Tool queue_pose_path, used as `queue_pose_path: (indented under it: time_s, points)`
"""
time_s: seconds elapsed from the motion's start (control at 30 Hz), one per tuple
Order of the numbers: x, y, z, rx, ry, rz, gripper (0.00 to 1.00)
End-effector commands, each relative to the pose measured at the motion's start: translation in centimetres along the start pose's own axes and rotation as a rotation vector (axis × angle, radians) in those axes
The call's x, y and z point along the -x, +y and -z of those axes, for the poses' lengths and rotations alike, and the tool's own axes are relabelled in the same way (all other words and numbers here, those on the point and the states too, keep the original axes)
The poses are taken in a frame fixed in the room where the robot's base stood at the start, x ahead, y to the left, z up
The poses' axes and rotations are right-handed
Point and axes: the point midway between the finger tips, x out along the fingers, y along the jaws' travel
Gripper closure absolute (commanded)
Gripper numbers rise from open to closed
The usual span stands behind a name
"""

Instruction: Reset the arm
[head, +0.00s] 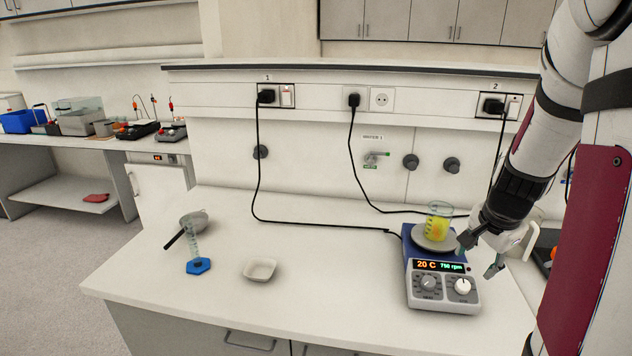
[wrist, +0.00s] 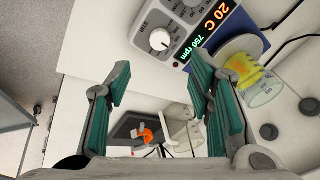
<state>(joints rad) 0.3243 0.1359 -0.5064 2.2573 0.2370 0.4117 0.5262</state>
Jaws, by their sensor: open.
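My gripper (head: 480,255) is at the right of the head view, beside the hotplate stirrer and in front of a white handled vessel. Its green-padded fingers (wrist: 160,100) are spread apart with nothing between them in the wrist view. The stirrer (head: 442,285) shows 20 C and about 750 rpm on its display, and also appears at the top of the wrist view (wrist: 175,25). A glass beaker (head: 438,222) with yellow liquid stands upright on its round plate. The beaker also shows at the right of the wrist view (wrist: 262,93).
A white dish (head: 260,270), a graduated cylinder with a blue base (head: 198,266) and a strainer-like bowl (head: 195,222) stand on the bench (head: 320,310). Black cables (head: 320,225) run across its back. A dark tray with an orange item (wrist: 145,132) lies beyond the fingers.

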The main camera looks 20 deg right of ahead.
Motion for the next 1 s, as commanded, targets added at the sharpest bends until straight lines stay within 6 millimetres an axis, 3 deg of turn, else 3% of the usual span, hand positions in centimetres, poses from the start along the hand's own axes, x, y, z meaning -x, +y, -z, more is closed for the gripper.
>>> queue_pose_path:
  time_s: [0.13,0.23,0.4,0.53,0.67,0.8,1.0]
  points:
    - [0.4,-0.3,-0.5,0.018,-0.006,0.009,0.52]
    - [2.0,-1.6,-2.5,0.099,-0.032,0.045,0.52]
    - [7.4,-4.2,-9.1,0.377,-0.098,0.147,0.52]
    - [11.9,-4.5,-14.4,0.630,-0.126,0.221,0.52]
    - [16.0,-3.3,-19.0,0.888,-0.125,0.281,0.52]
    - [19.6,-0.9,-23.0,1.149,-0.093,0.326,0.52]
    - [22.2,2.2,-25.8,1.397,-0.035,0.348,0.52]
